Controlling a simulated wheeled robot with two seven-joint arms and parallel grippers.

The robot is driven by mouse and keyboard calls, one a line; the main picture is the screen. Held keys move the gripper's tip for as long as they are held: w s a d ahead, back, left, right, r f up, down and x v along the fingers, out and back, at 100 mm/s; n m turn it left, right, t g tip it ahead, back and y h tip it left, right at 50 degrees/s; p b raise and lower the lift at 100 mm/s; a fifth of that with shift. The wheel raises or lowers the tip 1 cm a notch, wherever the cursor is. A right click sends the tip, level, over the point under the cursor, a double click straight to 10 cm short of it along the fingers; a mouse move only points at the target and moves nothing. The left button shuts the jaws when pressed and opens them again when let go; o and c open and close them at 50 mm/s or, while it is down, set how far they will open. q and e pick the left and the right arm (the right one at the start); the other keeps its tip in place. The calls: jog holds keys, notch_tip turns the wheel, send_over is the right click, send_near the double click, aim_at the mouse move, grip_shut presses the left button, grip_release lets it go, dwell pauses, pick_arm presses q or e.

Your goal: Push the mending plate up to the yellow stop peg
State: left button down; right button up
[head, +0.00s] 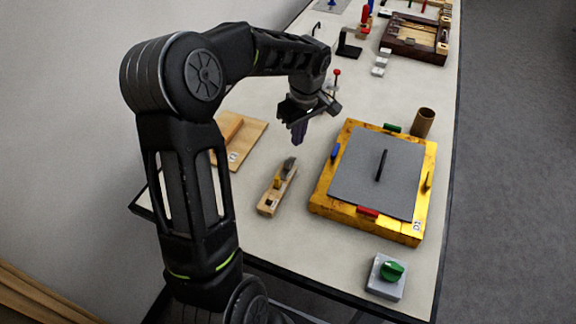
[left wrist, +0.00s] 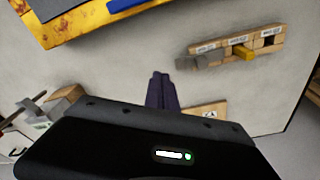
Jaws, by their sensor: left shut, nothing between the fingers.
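The mending plate, seemingly the narrow black bar (head: 381,165), lies on a grey sheet (head: 350,180) on a yellow board (head: 325,205) in the head view. The yellow stop peg (head: 429,180) stands at the board's right edge, with a clear gap of grey sheet between it and the plate. A blue peg (head: 334,151) is on the left edge, also in the left wrist view (left wrist: 122,4), a green one (head: 392,128) at the back and a red one (head: 367,211) at the front. My left gripper (head: 299,136) is shut and empty, left of the board; its fingers show in the wrist view (left wrist: 161,88).
A wooden block with a grey piece and yellow part (head: 270,198) lies left of the board. A brown cup (head: 423,122) stands at its back right corner. A green knob on a grey base (head: 386,278) sits in front. A wooden tray (head: 245,140) is at left.

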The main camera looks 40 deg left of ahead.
aim_at(296, 155)
pick_arm(q)
jog(key=shift+f+b, duration=2.1)
jog(key=shift+f, duration=0.35)
dwell(0.6)
jog(key=shift+r, duration=0.1)
dwell(0.4)
jog(key=shift+s+d+b, duration=0.2)
jog(key=shift+s+b, duration=0.05)
jog(key=shift+s, duration=0.35)
jog(key=shift+s+d+b, duration=0.15)
jog(key=shift+s+b, duration=0.1)
jog(key=shift+s, duration=0.35)
jog(key=shift+w+a, duration=0.1)
jog(key=shift+w, duration=0.3)
dwell(0.5)
jog(key=shift+r, duration=0.2)
notch_tip(296, 155, up, 9)
jog(key=p, duration=0.6)
jog(key=shift+f, duration=0.15)
